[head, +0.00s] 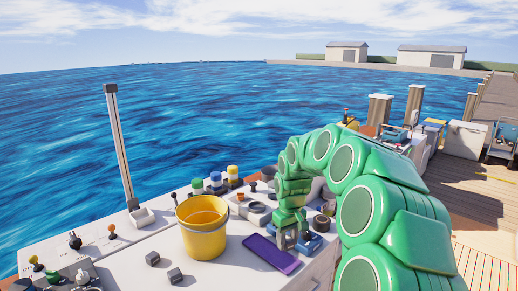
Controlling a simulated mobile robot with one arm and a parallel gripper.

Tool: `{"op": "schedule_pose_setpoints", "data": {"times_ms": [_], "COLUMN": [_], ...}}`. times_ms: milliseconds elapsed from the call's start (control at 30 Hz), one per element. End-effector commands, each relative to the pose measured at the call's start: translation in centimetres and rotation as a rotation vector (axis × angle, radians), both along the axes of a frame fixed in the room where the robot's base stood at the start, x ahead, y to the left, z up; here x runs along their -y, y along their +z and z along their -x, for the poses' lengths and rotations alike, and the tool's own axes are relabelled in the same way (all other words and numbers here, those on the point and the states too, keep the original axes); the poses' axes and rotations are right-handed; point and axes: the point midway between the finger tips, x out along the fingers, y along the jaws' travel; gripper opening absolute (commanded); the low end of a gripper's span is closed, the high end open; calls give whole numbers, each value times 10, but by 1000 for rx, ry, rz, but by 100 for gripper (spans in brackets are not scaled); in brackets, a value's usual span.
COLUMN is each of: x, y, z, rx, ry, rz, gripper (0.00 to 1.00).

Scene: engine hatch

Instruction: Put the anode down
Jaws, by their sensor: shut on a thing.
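My green arm reaches down over the white deck, and my gripper (287,243) is low at its right part. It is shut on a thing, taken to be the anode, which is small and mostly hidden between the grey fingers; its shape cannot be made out. The gripper is just behind a purple flat tray (271,254) and beside a blue item (311,243). Whether the held thing touches the surface cannot be told. Two small grey blocks (152,258) (175,276) lie apart on the deck at the left.
A yellow bucket (203,240) stands left of the gripper. Behind it are several lidded jars (215,181) and dark rings (257,214). A grey post (119,145) rises at the far left. Levers (75,241) sit at the left edge. The white deck between the bucket and the tray is clear.

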Motion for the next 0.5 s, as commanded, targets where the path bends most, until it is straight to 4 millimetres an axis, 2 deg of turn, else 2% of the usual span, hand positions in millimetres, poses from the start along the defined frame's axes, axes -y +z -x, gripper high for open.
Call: {"op": "schedule_pose_setpoints", "data": {"times_ms": [100, 233, 500], "x": [22, 43, 61], "y": [-9, -14, -20], "z": [-17, -29, -39], "rx": [-7, -11, -13], "ry": [-178, -340, -488], "rz": [7, 13, 20], "gripper": [0, 0, 0]}}
